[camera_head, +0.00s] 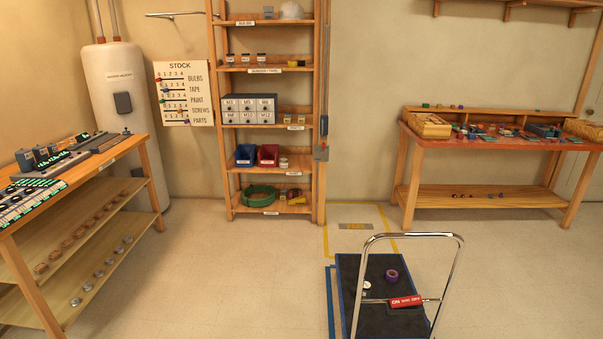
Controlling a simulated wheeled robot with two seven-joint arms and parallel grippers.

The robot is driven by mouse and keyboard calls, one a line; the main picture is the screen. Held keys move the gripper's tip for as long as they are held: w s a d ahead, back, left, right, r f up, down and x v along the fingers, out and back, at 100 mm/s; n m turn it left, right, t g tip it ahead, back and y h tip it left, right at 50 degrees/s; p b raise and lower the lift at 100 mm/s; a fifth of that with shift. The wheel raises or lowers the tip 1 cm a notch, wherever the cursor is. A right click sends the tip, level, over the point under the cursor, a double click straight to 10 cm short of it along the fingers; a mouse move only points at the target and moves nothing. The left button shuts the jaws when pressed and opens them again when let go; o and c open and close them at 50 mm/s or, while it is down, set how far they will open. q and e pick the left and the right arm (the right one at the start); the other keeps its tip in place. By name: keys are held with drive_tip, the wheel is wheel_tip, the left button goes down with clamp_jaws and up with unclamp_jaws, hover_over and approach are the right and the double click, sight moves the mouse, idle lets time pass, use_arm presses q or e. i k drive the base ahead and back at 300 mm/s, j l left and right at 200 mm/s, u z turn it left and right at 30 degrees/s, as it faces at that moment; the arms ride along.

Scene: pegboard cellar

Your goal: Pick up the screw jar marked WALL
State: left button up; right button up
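Several small clear jars with dark lids stand in a row on the second shelf from the top of the wooden shelf unit: a left jar (230,60), a middle jar (246,60) and a right jar (261,60). Their markings are too small to read, so I cannot tell which one is marked WALL. Neither of my grippers is in view.
The shelf unit (318,100) stands against the back wall. A cart (380,265) with a chrome handle, carrying a purple roll (392,275), stands in front of it to the right. Workbenches stand left (120,150) and right (480,140). Floor left of the cart is clear.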

sight(367, 285)
drive_tip(key=i, duration=1.65)
drive_tip(key=i+z, duration=0.15)
drive_tip(key=i, duration=0.35)
drive_tip(key=i+j+z, duration=0.2)
drive_tip(key=i, duration=0.25)
drive_tip(key=i+j+z, duration=0.4)
drive_tip(key=i, duration=0.25)
drive_tip(key=l, duration=0.1)
